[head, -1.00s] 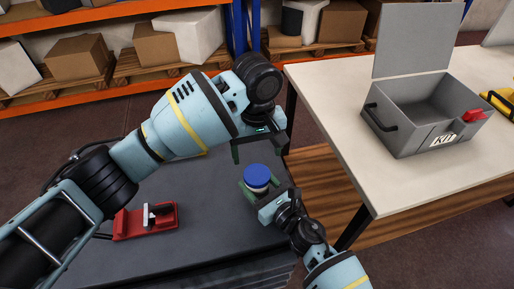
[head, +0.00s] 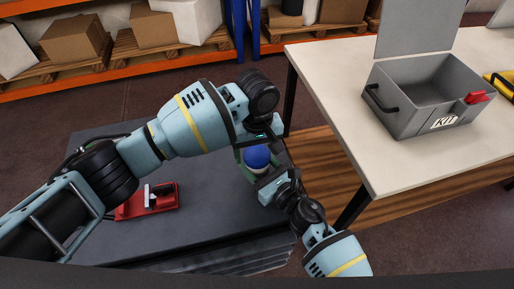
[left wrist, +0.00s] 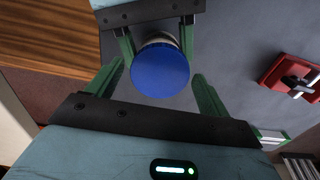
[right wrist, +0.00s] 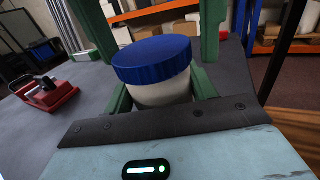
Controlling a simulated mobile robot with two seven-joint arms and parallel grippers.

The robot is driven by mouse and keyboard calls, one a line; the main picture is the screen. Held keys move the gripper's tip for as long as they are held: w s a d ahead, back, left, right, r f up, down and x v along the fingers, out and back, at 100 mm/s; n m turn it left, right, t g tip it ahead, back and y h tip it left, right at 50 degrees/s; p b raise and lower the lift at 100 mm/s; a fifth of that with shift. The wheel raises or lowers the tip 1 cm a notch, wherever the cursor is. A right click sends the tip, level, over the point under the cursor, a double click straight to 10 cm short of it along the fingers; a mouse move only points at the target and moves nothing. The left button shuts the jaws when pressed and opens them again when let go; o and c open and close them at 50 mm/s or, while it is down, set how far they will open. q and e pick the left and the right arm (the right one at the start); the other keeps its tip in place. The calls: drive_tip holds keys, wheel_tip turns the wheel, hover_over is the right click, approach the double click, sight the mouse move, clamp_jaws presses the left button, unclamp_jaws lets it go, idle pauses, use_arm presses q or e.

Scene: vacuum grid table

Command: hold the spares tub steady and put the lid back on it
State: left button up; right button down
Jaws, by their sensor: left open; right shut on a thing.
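The spares tub is a white round tub (right wrist: 160,92) with the blue lid (right wrist: 152,60) on its top. The lid looks roughly level in the right wrist view; I cannot tell whether it is fully seated. The lid also shows in the head view (head: 257,157) and the left wrist view (left wrist: 160,72). My right gripper (right wrist: 162,88) is shut on the tub, a green finger on each side below the lid. My left gripper (left wrist: 158,68) is open over the lid, its fingers apart on either side. Its fingers also show at the top of the right wrist view.
A red tool (head: 150,201) lies on the dark grey surface (head: 215,220) to the left. A pale table (head: 335,100) at the right holds an open grey kit box (head: 405,125) and a yellow item (head: 500,85). Shelves with boxes (head: 75,38) stand behind.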

use_arm(q)
drive_tip(key=c, duration=1)
drive_tip(key=m, duration=0.6)
drive_tip(key=shift+m, duration=0.4)
drive_tip(key=m, duration=0.4)
drive_tip(key=shift+m, duration=0.3)
drive_tip(key=m, duration=0.3)
drive_tip(key=o, duration=1.2)
drive_tip(key=shift+c, duration=0.2)
wheel_tip(320, 180, up, 12)
